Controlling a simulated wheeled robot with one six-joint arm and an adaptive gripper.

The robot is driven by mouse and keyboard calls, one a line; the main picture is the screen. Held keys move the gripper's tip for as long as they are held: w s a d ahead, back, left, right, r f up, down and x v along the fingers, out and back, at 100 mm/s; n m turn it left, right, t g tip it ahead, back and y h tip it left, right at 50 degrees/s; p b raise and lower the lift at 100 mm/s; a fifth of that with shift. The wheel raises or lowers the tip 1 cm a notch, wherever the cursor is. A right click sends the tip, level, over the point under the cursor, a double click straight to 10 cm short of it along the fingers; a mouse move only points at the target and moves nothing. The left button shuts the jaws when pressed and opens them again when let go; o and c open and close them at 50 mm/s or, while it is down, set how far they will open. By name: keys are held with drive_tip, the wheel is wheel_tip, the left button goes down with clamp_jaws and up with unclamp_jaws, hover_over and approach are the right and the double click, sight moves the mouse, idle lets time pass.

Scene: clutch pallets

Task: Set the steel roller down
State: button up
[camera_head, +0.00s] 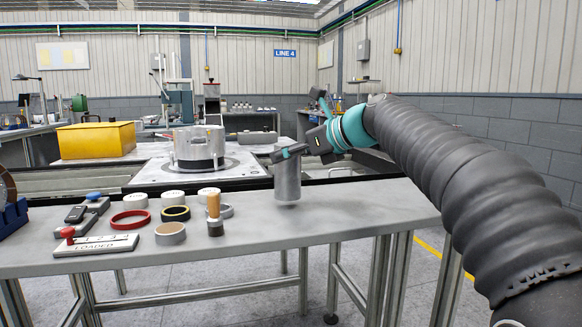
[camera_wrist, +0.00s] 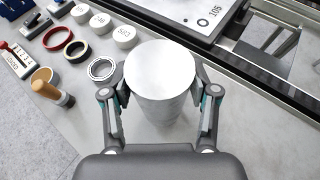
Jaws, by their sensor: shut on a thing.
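The steel roller (camera_head: 288,180) is a grey upright cylinder over the right part of the grey table in the head view. My gripper (camera_head: 289,152) is shut on its upper part. In the wrist view the roller's round top (camera_wrist: 160,68) fills the space between the two fingers of my gripper (camera_wrist: 160,92), one on each side.
The table (camera_head: 350,212) is clear around the roller. To its left stand a wooden-handled tool (camera_head: 214,205), rings such as a red one (camera_head: 130,219), white discs (camera_head: 172,198) and a "LOADED" board (camera_head: 97,246). Behind are a large metal fixture (camera_head: 199,146) and a yellow bin (camera_head: 96,140).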

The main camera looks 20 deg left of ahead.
drive_tip(key=shift+f, duration=1.05)
drive_tip(key=shift+f, duration=0.15)
drive_tip(key=o, duration=1.5)
drive_tip(key=shift+o, duration=0.2)
drive_tip(key=shift+d+r, duration=0.25)
drive_tip(key=v, duration=1.1)
drive_tip(key=shift+d, duration=0.2)
drive_tip(key=shift+s, duration=0.15)
